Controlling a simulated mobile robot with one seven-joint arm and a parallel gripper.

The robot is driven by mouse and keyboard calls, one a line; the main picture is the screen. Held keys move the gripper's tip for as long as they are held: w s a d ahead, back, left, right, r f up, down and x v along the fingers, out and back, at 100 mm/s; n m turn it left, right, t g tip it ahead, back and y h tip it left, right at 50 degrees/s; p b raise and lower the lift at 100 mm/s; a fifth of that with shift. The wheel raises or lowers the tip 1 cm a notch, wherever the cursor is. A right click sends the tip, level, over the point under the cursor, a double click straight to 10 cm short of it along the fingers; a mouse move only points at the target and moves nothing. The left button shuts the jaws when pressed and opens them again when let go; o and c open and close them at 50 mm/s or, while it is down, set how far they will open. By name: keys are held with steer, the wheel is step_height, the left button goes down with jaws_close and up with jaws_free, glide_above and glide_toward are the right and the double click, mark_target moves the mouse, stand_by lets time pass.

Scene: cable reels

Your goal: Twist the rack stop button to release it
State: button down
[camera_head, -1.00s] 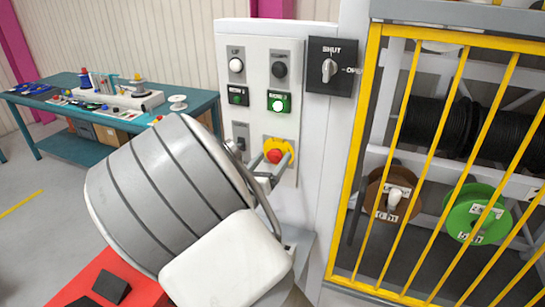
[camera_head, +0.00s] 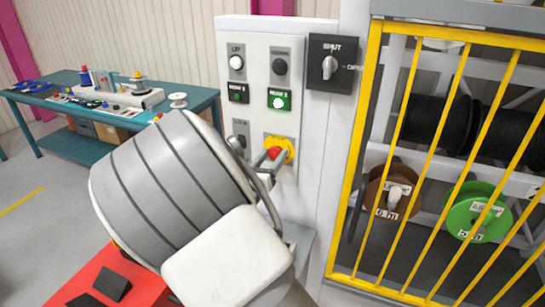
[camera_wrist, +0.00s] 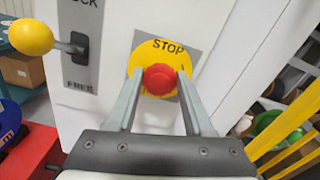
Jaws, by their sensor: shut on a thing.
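The stop button is a red mushroom knob (camera_wrist: 160,79) on a round yellow plate marked STOP (camera_wrist: 146,57), in the middle of the wrist view. It also shows low on the control panel in the head view (camera_head: 273,153), partly covered by my fingers. My gripper (camera_wrist: 160,75) is shut on the red knob, with one grey finger on its left side and one on its right. The knob's rear is hidden. In the head view my gripper (camera_head: 268,158) reaches the button from the front, behind my large grey arm links.
A yellow-knobbed lock lever (camera_wrist: 32,37) sticks out left of the button. Above are lamps, including a lit green one (camera_head: 279,101), and a SHUT/OPEN switch (camera_head: 330,66). A yellow barred gate (camera_head: 357,150) stands right, with cable reels behind. A teal bench (camera_head: 205,103) is at left.

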steer(key=shift+f+m+b, duration=0.1)
steer(key=shift+m+b, duration=0.2)
steer(key=shift+b, duration=0.1)
steer(key=m+b, duration=0.2)
steer(key=b, duration=0.1)
steer(key=m+b, duration=0.2)
steer(key=shift+d+f+b, duration=0.1)
steer(key=shift+f+b, duration=0.1)
steer(key=shift+b, duration=0.2)
steer(key=m+b, duration=0.2)
steer(key=b, duration=0.1)
steer(key=shift+r+m, duration=0.1)
steer(key=shift+m, duration=0.2)
steer(key=shift+r+m+b, duration=0.1)
steer(key=shift+m+b, duration=0.2)
steer(key=shift+b, duration=0.35)
steer(key=shift+r, duration=0.1)
steer(key=shift+c, duration=1.4)
jaws_free()
steer(key=v, duration=1.7)
steer(key=shift+s, duration=0.25)
